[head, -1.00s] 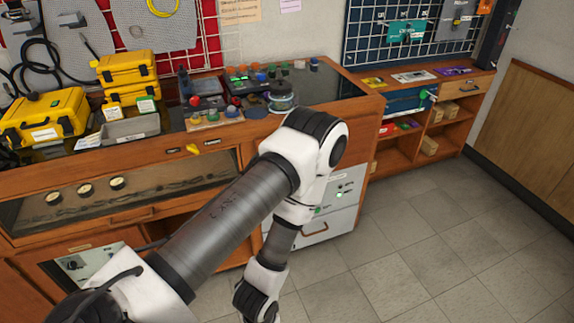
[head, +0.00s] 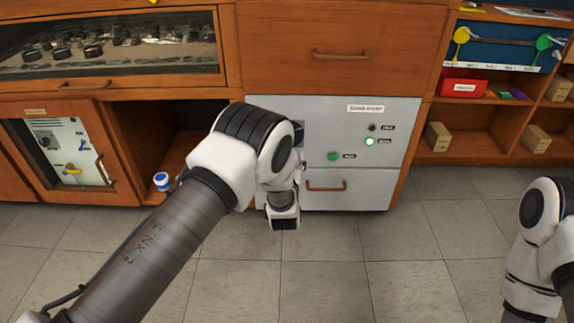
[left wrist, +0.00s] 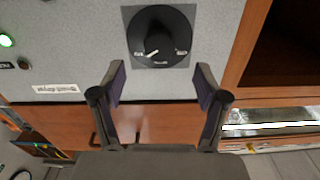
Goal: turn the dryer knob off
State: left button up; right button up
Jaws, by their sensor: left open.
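The dryer (head: 352,125) is a light grey panel set into the wooden bench, with a lit green lamp (head: 369,141). Its black round knob (left wrist: 172,25) has a white pointer and small labels around it. The pointer slants to the lower left in the left wrist view, where the panel appears upside down. My left gripper (left wrist: 160,84) is open and empty, its fingers pointing toward the knob without touching it. In the head view my left arm hides most of the knob area and the gripper fingers. My right gripper is out of view.
A dark lamp (head: 372,127), a green button (head: 333,156) and a drawer handle (head: 327,186) are on the dryer front. A blue-and-white container (head: 161,181) stands in the open cubby to the left. Shelves with a red box (head: 464,83) are at right. The tiled floor is clear.

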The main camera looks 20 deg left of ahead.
pick_arm(q)
jog(key=b+x, duration=0.3)
jog(key=x, duration=0.4)
jog(key=shift+w+b, duration=0.3)
jog(key=shift+w, duration=0.1)
jog(key=shift+r, duration=0.15)
jog(key=c, duration=1.2)
